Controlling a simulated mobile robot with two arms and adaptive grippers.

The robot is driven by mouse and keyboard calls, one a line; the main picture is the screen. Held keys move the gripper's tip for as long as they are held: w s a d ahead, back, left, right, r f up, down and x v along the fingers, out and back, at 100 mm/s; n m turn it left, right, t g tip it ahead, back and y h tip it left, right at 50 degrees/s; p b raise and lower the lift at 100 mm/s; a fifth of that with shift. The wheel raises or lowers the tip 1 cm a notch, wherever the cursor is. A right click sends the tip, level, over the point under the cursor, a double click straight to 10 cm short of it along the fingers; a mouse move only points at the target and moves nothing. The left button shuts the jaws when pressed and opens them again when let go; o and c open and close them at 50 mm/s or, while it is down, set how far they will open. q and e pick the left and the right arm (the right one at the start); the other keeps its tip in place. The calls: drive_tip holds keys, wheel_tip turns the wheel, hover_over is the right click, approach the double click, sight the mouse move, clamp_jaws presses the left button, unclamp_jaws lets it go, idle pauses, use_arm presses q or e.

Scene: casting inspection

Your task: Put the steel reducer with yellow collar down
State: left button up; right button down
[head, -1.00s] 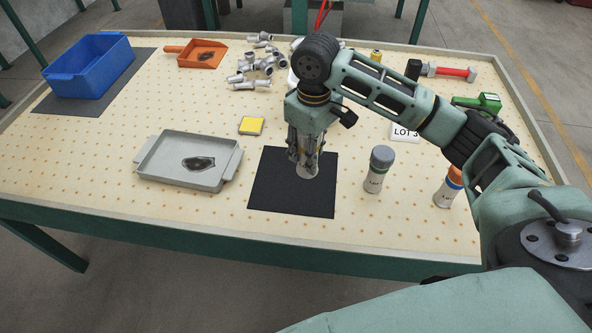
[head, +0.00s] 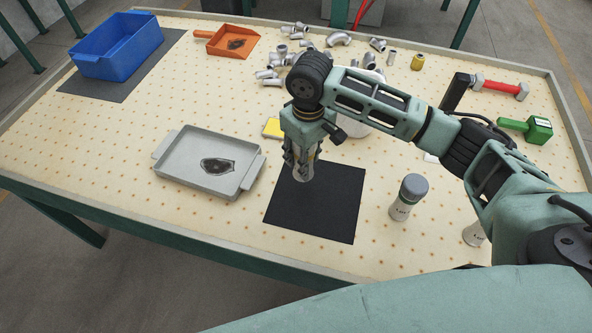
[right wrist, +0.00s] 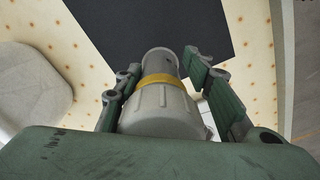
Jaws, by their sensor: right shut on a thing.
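My right gripper (head: 302,172) is shut on the steel reducer. In the right wrist view the reducer (right wrist: 160,120) is a grey, stepped metal piece with a yellow collar (right wrist: 162,80), between the two fingers (right wrist: 165,90). In the head view the fingers mostly hide it; its lower end (head: 303,177) shows against the back part of the black mat (head: 315,215). The mat also shows in the right wrist view (right wrist: 150,25), beyond the reducer's narrow end. I cannot tell the exact gap between reducer and mat. My left gripper is out of view.
A grey tray (head: 180,180) with a dark patch stands left of the mat. A grey-capped bottle (head: 408,198) stands to its right. A yellow block (head: 271,128) lies behind it. A blue bin (head: 118,47), orange scoop (head: 232,45) and several metal fittings are farther back.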

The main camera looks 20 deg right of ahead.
sight(295, 174)
drive_tip(key=a, duration=0.1)
drive_tip(key=a+f, duration=0.1)
drive_tip(key=f, duration=0.1)
drive_tip(key=shift+w+a+f, duration=0.15)
drive_tip(key=shift+w+a, duration=0.1)
drive_tip(key=shift+a, duration=0.15)
wheel_tip(295, 174, down, 3)
drive_tip(key=shift+f+p, duration=0.1)
drive_tip(key=shift+p, duration=0.45)
drive_tip(key=shift+f, duration=0.3)
drive_tip(key=c, duration=1.1)
unclamp_jaws()
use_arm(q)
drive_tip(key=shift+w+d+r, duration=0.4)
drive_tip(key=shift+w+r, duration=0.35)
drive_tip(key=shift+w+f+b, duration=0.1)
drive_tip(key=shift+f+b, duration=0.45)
use_arm(e)
wheel_tip(295, 174, up, 12)
drive_tip(key=shift+s+r, duration=0.1)
